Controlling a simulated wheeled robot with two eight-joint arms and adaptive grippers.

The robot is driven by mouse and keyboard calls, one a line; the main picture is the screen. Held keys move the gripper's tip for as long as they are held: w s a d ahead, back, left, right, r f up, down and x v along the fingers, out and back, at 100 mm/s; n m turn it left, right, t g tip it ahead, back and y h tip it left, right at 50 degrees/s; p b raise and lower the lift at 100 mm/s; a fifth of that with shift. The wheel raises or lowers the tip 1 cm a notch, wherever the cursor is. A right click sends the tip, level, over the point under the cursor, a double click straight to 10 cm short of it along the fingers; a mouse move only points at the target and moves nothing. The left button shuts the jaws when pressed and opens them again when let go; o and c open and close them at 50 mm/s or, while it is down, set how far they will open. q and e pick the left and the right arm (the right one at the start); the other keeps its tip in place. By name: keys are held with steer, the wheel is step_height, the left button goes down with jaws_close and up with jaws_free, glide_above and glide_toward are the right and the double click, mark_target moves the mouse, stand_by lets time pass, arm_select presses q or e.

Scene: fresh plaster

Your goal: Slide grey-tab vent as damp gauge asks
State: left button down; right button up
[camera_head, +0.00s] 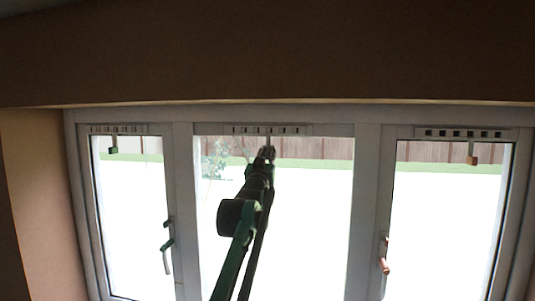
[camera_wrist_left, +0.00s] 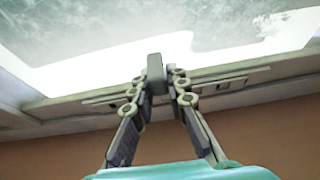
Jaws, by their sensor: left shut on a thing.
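The middle vent (camera_head: 240,130) is a pale strip with small dark slots, set in the top of the middle window frame. Its short stem (camera_head: 268,142) hangs down from it to my left gripper (camera_head: 267,153). In the left wrist view, my left gripper (camera_wrist_left: 162,86) is shut on the grey tab (camera_wrist_left: 155,68), with a finger on each side of it. The vent (camera_wrist_left: 230,85) shows behind the fingers there, with a few dark slots. The tab is mostly hidden by the gripper in the head view. I see no damp gauge. My right gripper is not in view.
The left window has a vent (camera_head: 118,130) with a green tab (camera_head: 113,150). The right window has a vent (camera_head: 462,133) with dark slots and an orange-brown tab (camera_head: 472,160). Handles (camera_head: 167,246) (camera_head: 384,264) stick out from the frames. A deep lintel (camera_head: 270,60) lies above.

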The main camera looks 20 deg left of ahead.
arm_select(q)
steer(key=shift+w+d, duration=0.1)
steer(key=shift+d, duration=0.25)
steer(key=shift+w+d, duration=0.1)
steer(key=shift+d, duration=0.25)
steer(key=c, duration=1.6)
jaws_free()
steer(key=shift+a, duration=0.1)
steer(key=shift+o, duration=0.6)
steer(key=shift+d, duration=0.4)
steer(key=v, duration=1.2)
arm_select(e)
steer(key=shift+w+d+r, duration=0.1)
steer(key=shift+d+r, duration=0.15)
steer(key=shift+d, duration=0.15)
arm_select(q)
steer(key=shift+w, duration=0.1)
